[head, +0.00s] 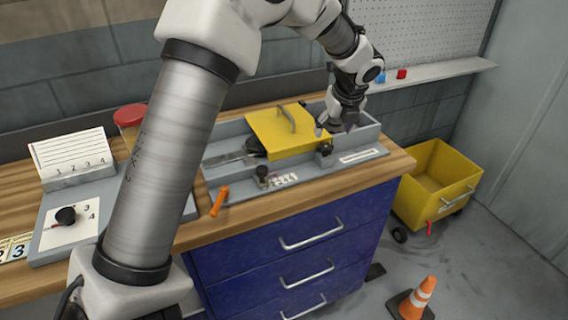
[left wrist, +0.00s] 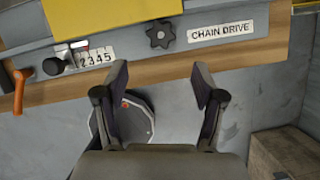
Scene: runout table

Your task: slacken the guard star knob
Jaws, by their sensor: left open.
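The dark guard star knob (head: 325,149) is on the front face of the grey machine bed (head: 362,157), just below the yellow guard (head: 270,140). In the left wrist view the knob (left wrist: 160,34) shows whole, left of the CHAIN DRIVE label (left wrist: 221,32). My left gripper (head: 336,130) is open and empty. In the head view it hangs close to the knob, overlapping its surroundings; in the left wrist view its fingertips (left wrist: 160,76) are spread below the knob, apart from it. My right gripper is not in view.
An orange handle (head: 219,201) and a small black knob by a number scale (head: 263,176) sit left along the front. A red-lidded jar (head: 130,118) stands behind. Blue drawers (head: 290,245) are below; a yellow bin (head: 433,187) and a cone (head: 419,298) stand right.

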